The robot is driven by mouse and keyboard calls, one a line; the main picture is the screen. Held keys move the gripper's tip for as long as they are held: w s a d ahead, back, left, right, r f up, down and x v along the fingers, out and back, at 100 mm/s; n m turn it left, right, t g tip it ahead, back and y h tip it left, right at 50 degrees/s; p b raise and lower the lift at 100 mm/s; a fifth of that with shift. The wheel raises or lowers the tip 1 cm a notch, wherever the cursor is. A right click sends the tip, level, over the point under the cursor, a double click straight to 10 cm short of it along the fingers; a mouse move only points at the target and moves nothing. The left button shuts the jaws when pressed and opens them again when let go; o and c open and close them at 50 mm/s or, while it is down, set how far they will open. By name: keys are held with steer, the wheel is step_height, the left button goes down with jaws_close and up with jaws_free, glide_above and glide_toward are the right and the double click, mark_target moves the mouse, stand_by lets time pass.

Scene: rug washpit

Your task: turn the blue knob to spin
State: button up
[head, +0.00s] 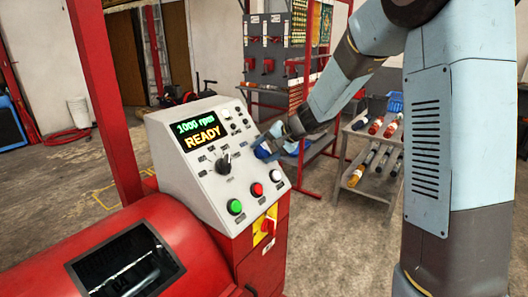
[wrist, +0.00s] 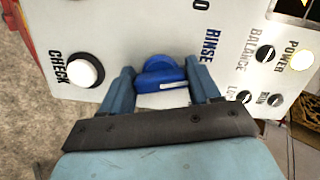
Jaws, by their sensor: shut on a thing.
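The blue knob (wrist: 160,72) sits on the sloped face of a light grey control panel (head: 175,165). In the wrist view it lies between the two blue-grey fingers of my gripper (wrist: 163,80), which is shut on it. A short white mark shows on the knob's bar, and the word RINSE is printed beside the knob. In the head view my gripper (head: 268,143) is at the panel's right side, and the knob is mostly hidden behind it. The panel's display (head: 199,132) reads "1000 rpm" and "READY".
The panel also carries a black selector knob (head: 224,163), a green button (head: 235,207), a red button (head: 257,190) and a white button (head: 275,175), labelled CHECK in the wrist view (wrist: 85,70). A red drum machine (head: 120,215) adjoins it. A shelf with bottles (head: 376,130) stands behind right.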

steer(key=m, duration=0.4)
steer(key=shift+d+f+m, duration=0.1)
steer(key=shift+f+m, duration=0.05)
steer(key=shift+m, duration=0.15)
steer(key=shift+c, duration=0.2)
steer(key=shift+m+t+y, duration=0.4)
steer(key=shift+m, duration=1.9)
steer(key=shift+c, duration=0.2)
steer(key=o, duration=1.1)
steer(key=shift+c, duration=0.2)
steer(key=v, duration=1.3)
steer(key=shift+s+d+r, duration=0.15)
steer(key=shift+d+r, duration=0.05)
steer(key=shift+d, duration=0.05)
